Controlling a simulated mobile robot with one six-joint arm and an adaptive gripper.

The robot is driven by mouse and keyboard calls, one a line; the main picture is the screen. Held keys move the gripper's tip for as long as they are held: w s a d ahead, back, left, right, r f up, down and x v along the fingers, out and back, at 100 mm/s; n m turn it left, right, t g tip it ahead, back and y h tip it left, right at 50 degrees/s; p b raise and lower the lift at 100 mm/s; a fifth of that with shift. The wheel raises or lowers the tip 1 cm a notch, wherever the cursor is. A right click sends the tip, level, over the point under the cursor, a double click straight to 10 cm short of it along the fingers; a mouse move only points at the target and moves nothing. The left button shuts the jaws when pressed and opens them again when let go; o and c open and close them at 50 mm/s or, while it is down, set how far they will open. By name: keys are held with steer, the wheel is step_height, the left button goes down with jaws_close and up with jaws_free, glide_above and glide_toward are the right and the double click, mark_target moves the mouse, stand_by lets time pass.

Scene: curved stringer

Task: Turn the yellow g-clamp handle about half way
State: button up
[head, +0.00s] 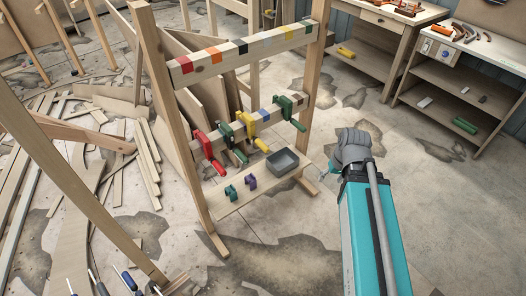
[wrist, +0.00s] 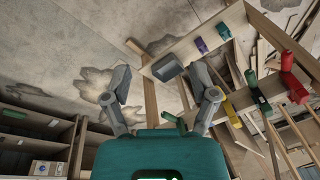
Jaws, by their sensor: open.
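The yellow g-clamp (head: 248,124) hangs on the middle rail of a wooden rack, between two green clamps. Its yellow handle (head: 261,146) sticks out toward the front, below the rail. In the wrist view a yellow part of the clamp (wrist: 231,112) shows just right of my right finger, partly hidden by it. My gripper (head: 345,152) is to the right of the rack, apart from the clamp. In the wrist view my gripper (wrist: 167,92) has its two fingers wide apart with nothing held between them.
A red clamp (head: 208,144), a green clamp (head: 226,133) and another green clamp (head: 289,107) share the rail. A grey bin (head: 286,163) and two small clamps (head: 240,187) sit on the lower shelf. Workbenches (head: 470,55) stand back right.

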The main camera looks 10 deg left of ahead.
steer(key=w+a+f+n+t+y+b, duration=0.6)
steer(key=w+a+f+b, duration=0.45)
steer(key=b, duration=0.55)
steer(key=n+t+y+b, duration=0.1)
steer(key=t+y+b, duration=0.45)
steer(key=b, duration=1.25)
glide_toward(262, 146)
steer(key=s+d+f, duration=0.1)
steer(key=s+d, duration=0.1)
steer(key=shift+w+d+f+t+h, duration=0.15)
steer(key=shift+d+t+h, duration=0.05)
steer(key=shift+t+h, duration=0.05)
steer(key=shift+w+a, duration=0.1)
steer(key=shift+w, duration=0.05)
steer(key=x, duration=1.3)
steer(key=shift+w+a, duration=0.2)
jaws_close()
